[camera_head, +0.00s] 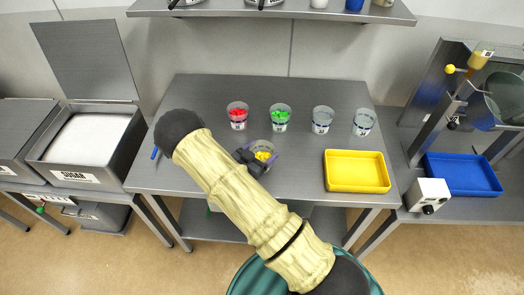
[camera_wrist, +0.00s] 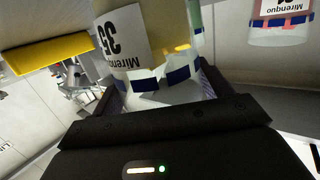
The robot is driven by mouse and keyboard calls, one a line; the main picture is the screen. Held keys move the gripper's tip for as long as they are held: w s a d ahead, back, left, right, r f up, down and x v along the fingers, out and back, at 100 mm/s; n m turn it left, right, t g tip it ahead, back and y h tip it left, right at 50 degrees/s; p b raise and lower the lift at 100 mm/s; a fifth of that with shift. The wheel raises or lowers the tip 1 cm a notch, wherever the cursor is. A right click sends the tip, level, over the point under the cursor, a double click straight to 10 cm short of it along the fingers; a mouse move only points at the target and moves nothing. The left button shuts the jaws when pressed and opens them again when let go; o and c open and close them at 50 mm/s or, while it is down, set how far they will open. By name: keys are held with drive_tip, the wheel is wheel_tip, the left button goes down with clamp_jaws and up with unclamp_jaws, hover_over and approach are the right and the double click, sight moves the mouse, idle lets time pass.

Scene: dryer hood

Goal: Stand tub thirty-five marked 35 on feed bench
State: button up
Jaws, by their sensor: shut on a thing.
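A clear tub with yellow contents (camera_head: 263,153) is at the middle of the grey central bench (camera_head: 330,92). In the wrist view, its white label (camera_wrist: 126,38) reads 35, upside down. My gripper (camera_head: 254,160) is shut on this tub. The jaws (camera_wrist: 165,88) also show in the wrist view, one on each side of it. My arm and gripper hide part of the tub in the head view. I cannot tell whether its base touches the bench. No sign marks which bench is the feed bench.
Behind stand a red-filled tub (camera_head: 238,115), a green-filled tub (camera_head: 280,117) and two clear tubs (camera_head: 322,119), (camera_head: 364,121). A yellow tray (camera_head: 357,188) lies at right. The right bench holds a blue tray (camera_head: 462,174) and a white control box (camera_head: 428,195).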

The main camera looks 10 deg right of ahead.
drive_tip(key=shift+f, duration=0.15)
drive_tip(key=o, duration=1.1)
drive_tip(key=shift+a, duration=0.2)
drive_tip(key=b+v, duration=0.3)
drive_tip(key=v, duration=0.8)
drive_tip(key=shift+s+a+r, duration=0.15)
drive_tip(key=shift+s+r, duration=0.05)
drive_tip(key=shift+s, duration=0.15)
